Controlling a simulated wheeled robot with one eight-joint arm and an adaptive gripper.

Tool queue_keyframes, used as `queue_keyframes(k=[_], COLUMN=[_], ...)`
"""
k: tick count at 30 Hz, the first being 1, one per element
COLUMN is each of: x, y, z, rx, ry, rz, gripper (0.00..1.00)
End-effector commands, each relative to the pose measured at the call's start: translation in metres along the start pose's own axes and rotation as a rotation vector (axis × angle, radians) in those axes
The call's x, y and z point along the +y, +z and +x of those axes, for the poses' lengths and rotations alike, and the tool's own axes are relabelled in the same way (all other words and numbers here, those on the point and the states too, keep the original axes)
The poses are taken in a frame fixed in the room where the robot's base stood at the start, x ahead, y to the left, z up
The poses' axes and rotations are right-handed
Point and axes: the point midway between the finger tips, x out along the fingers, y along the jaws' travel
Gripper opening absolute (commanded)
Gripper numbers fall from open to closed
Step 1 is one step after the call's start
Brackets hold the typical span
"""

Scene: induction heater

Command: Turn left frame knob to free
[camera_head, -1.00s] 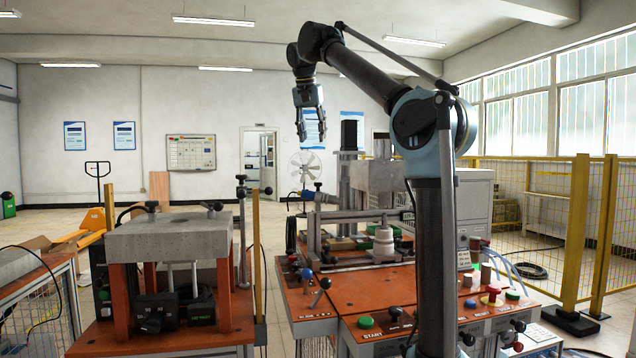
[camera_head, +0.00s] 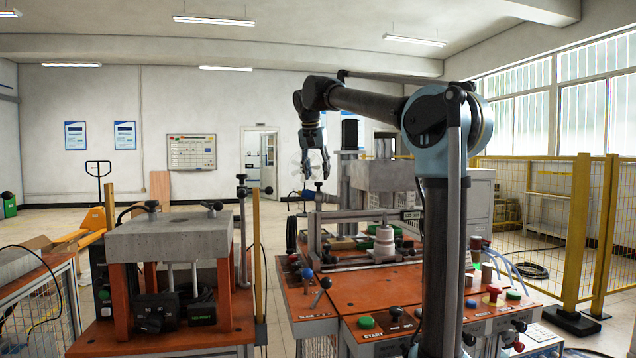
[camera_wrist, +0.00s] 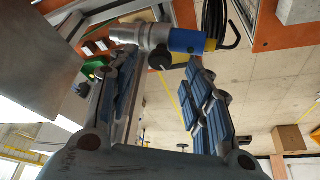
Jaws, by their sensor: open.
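The left frame in the head view is a grey slab (camera_head: 168,238) on orange legs. A dark knob (camera_head: 152,206) stands on its top at left, and another (camera_head: 213,205) at right. I cannot tell which knob the task means, nor its setting. My gripper (camera_head: 317,174) is open and empty, pointing down in the air, right of this frame in the picture and apart from it. In the wrist view, the open fingers (camera_wrist: 163,66) have a silver and blue cylinder (camera_wrist: 165,39) with a small dark knob beyond them. Contact with it cannot be told.
The orange control bench (camera_head: 375,288) stands at centre right, with buttons, levers and a white ribbed part (camera_head: 384,243). Upright rods (camera_head: 241,220) stand beside the left frame. A yellow mesh fence (camera_head: 500,205) is at right. Floor shows between the two benches.

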Motion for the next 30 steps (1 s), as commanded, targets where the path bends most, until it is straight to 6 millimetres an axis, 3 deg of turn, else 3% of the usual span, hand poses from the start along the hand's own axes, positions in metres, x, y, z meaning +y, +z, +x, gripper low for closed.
queue_keyframes(k=[9, 19, 25, 30], x=[0.0, 0.0, 0.0, 0.0], y=[0.0, 0.0, 0.0, 0.0], z=[0.03, 0.033, 0.033, 0.032], rx=[0.0, 0.0, 0.0, 0.0], ry=[0.0, 0.0, 0.0, -0.001], rz=[0.0, 0.0, 0.0, -0.002], gripper=[0.45, 0.45, 0.01, 0.01])
